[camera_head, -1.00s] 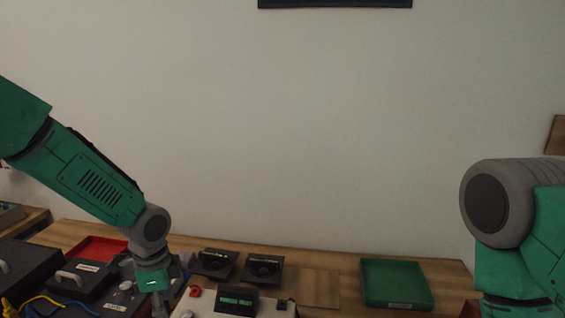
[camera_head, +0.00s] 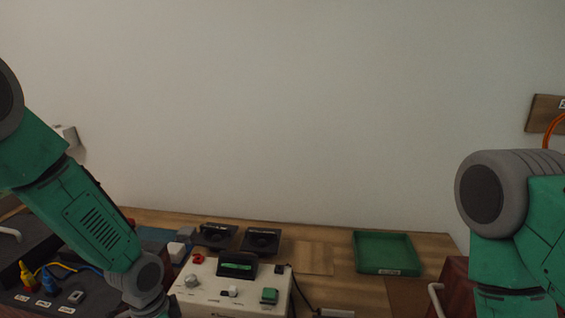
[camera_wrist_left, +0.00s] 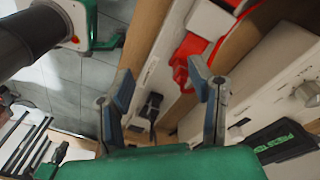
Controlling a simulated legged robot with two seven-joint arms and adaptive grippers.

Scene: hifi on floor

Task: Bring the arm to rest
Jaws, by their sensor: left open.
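My left arm (camera_head: 95,225) comes in from the left in the head view and slants down to the bottom edge, where the hand is cut off. In the left wrist view my left gripper (camera_wrist_left: 163,92) is open, its two grey-blue fingers wide apart with nothing held between them. A red part (camera_wrist_left: 183,62) shows beyond the right finger. I cannot tell whether they touch. My right arm (camera_head: 510,220) is bent at the right edge of the head view; its gripper is out of view.
A white control box (camera_head: 225,290) with a dark display stands below the left arm's right side. Two black speaker-like units (camera_head: 260,241) and a green tray (camera_head: 385,254) lie on the wooden bench (camera_head: 440,247). Black cases with cables are at left. Grey floor tiles (camera_wrist_left: 55,85) show in the wrist view.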

